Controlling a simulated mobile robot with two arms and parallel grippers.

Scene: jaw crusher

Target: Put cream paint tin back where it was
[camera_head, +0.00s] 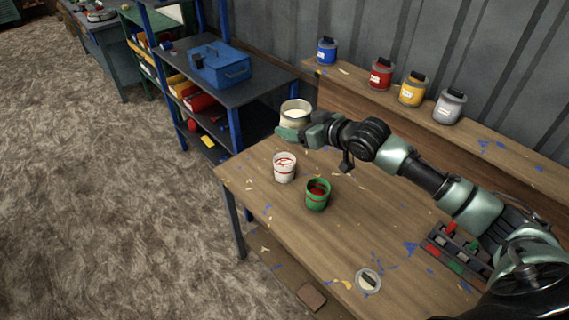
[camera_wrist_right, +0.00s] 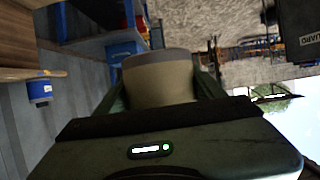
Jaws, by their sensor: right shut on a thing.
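The cream paint tin (camera_head: 296,113) is open-topped, with pale cream paint showing inside. It is held upright near the far left corner of the workbench (camera_head: 345,240). My right gripper (camera_head: 292,132) is shut on it, and its fingers also flank the tin (camera_wrist_right: 160,80) in the right wrist view. I cannot tell whether the tin's base touches the bench. My left gripper is not in view.
A white pot (camera_head: 284,167) and a green pot (camera_head: 317,194) stand on the bench close to the tin. Blue (camera_head: 327,51), red (camera_head: 381,74), yellow (camera_head: 412,89) and grey (camera_head: 449,106) tins line the raised back shelf. A loose lid (camera_head: 368,281) lies near the front edge.

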